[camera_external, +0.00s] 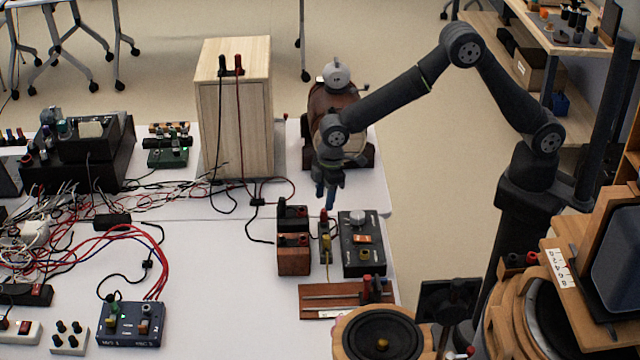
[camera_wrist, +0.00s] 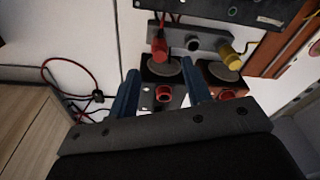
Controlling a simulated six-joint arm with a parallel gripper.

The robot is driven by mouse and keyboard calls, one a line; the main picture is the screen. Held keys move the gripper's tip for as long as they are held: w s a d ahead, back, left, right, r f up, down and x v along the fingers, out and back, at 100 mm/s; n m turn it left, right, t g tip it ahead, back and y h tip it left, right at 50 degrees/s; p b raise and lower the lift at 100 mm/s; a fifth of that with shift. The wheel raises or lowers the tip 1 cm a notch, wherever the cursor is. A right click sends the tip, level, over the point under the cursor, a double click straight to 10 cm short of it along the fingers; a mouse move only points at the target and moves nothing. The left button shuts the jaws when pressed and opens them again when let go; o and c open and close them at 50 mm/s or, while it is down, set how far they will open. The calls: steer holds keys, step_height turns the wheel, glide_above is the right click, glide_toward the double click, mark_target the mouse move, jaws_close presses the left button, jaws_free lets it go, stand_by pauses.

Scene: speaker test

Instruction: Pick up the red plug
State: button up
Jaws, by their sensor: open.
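In the wrist view a red plug (camera_wrist: 159,47) stands at the left end of a grey bar, just beyond my fingertips. In the external view the red plug (camera_external: 325,214) shows small, at the far end of the bar. A yellow plug (camera_wrist: 233,60) stands at the bar's other end. My gripper (camera_external: 327,203) is above and close to the red plug in the external view. In the wrist view my gripper (camera_wrist: 159,70) shows two blue fingers spread apart with nothing between the tips. The red plug's lower end is partly hidden.
Two small boxes (camera_external: 294,261) with red sockets stand left of the bar. A black switch box (camera_external: 364,262) stands right of it. A tall wooden cabinet (camera_external: 235,125) rises behind left. A brown machine (camera_external: 345,110) stands behind. The table's front middle (camera_external: 220,290) is clear.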

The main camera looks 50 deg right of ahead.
mark_target(324, 212)
steer(key=shift+a+f, duration=0.15)
steer(key=shift+f, duration=2.8)
jaws_close()
